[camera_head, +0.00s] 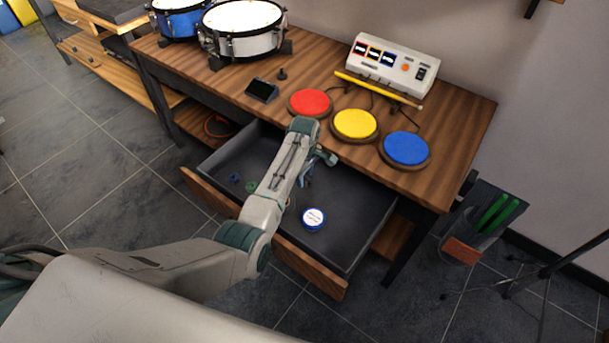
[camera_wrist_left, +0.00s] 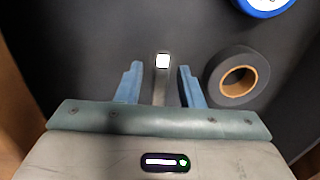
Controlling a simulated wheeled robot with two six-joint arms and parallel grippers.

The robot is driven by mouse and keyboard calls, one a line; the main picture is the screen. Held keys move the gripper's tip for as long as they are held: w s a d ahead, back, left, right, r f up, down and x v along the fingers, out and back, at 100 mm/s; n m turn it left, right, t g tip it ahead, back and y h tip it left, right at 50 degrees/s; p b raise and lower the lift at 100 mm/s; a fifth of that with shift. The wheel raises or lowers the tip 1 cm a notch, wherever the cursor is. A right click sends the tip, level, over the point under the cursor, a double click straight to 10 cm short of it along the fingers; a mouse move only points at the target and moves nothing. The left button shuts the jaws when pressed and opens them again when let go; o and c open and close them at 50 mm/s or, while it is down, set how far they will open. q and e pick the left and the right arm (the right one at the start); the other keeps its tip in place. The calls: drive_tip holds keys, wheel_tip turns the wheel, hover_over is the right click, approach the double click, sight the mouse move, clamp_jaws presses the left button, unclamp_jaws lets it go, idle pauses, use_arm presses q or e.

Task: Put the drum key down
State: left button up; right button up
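The drum key (camera_wrist_left: 162,78), a grey shaft with a bright white square end, shows in the left wrist view. It is between the two blue fingers of my left gripper (camera_wrist_left: 160,88), with a gap on each side, so the gripper looks open around it. Whether the key rests on the dark drawer floor cannot be told. In the head view my left gripper (camera_head: 307,177) reaches down into the open drawer (camera_head: 350,205), largely hidden behind my arm. The key cannot be made out there. My right gripper is not in view.
A round blue-and-white tin (camera_head: 313,219) lies in the drawer. A black tape roll (camera_wrist_left: 240,76) lies right of the fingers. Small rings (camera_head: 234,178) lie at the drawer's left. Red, yellow (camera_head: 355,124) and blue pads stand on the tabletop above the drawer.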

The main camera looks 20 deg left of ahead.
use_arm(q)
wheel_tip(320, 180, up, 12)
drive_tip(key=shift+r, duration=0.15)
idle(0.3)
